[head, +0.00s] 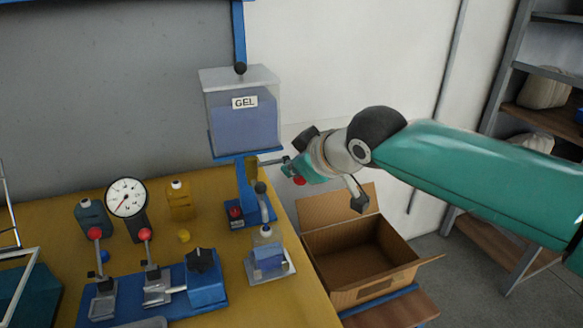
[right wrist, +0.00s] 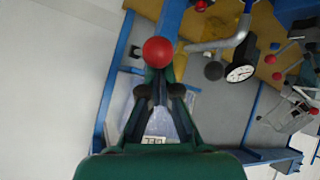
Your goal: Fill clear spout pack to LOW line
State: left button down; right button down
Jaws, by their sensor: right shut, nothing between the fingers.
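The clear spout pack (head: 267,257) stands upright on a small pale tray (head: 287,273) at the table's right edge. Its lower part looks bluish, but the LOW line is too small to make out. The clear GEL tank (head: 240,125) with bluish gel is above and left of it. A grey spout pipe (head: 265,208) comes down above the pack. My right gripper (head: 288,167) is shut and empty beside the tank's lower right. A red ball knob (head: 299,181) is at its fingertips; it also shows in the right wrist view (right wrist: 158,51). Whether they touch is unclear. My left gripper is out of view.
A dial gauge (head: 127,198), a teal bottle (head: 91,217) and a yellow bottle (head: 180,200) stand on the yellow table. A blue fixture (head: 206,290) with red-knobbed levers is in front. An open cardboard box (head: 365,255) stands right of the table.

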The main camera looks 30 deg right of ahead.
jog(key=shift+r+p, duration=0.55)
jog(key=shift+r, duration=0.2)
notch_tip(320, 180, up, 9)
jog(key=s+a+p, duration=0.1)
jog(key=s+p, duration=0.1)
jog(key=s, duration=0.1)
dwell(0.5)
jog(key=shift+f, duration=0.15)
